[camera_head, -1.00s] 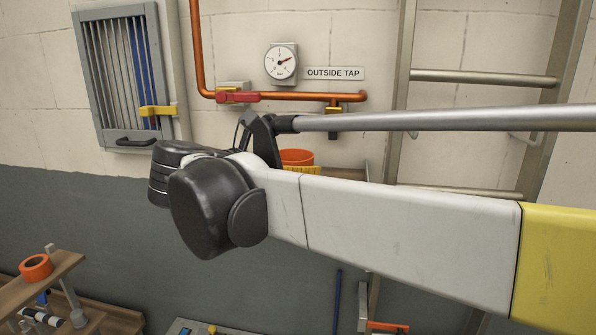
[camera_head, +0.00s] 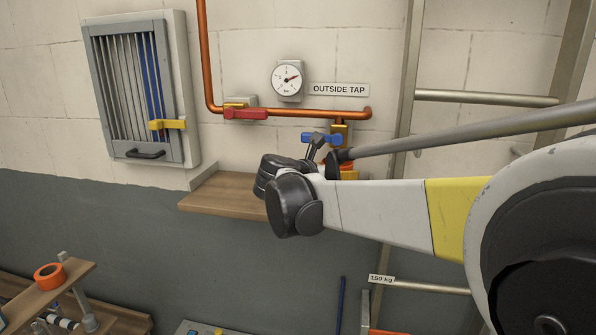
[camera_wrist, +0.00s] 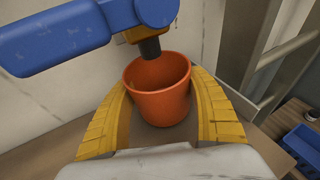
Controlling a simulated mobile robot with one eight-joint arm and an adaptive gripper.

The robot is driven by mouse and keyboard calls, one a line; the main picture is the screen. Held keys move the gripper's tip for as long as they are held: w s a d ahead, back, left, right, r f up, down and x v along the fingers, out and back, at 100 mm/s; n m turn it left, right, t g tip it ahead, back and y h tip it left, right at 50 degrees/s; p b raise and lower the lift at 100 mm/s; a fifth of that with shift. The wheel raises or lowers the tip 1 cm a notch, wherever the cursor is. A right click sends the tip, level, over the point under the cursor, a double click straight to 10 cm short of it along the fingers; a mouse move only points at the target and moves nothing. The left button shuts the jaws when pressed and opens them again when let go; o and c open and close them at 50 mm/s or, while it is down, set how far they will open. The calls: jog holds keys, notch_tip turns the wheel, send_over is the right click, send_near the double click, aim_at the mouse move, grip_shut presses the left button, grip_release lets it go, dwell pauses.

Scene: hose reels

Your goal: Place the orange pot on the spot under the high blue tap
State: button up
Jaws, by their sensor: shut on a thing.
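The orange pot (camera_wrist: 158,104) is upright between the two yellow fingers of my gripper (camera_wrist: 162,112), which is shut on it. In the wrist view the dark nozzle (camera_wrist: 150,47) of the blue-handled tap (camera_wrist: 60,42) overlaps the pot's far rim. I cannot tell whether the pot's base touches the shelf.
A wooden shelf (camera_head: 215,192) juts from the wall below the tap. A metal ladder (camera_head: 485,97) stands close on the right. A red valve handle (camera_head: 246,113), a gauge (camera_head: 288,78) and a grey louvred panel (camera_head: 130,90) are on the wall. Orange tape (camera_head: 48,276) lies lower left.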

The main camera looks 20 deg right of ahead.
jog(key=shift+w+f, duration=0.15)
jog(key=shift+f, duration=0.25)
jog(key=shift+f, duration=0.15)
jog(key=o, duration=1.2)
jog(key=shift+r, duration=0.2)
jog(key=b+v, duration=0.2)
jog(key=v, duration=1)
jog(key=shift+b, duration=0.3)
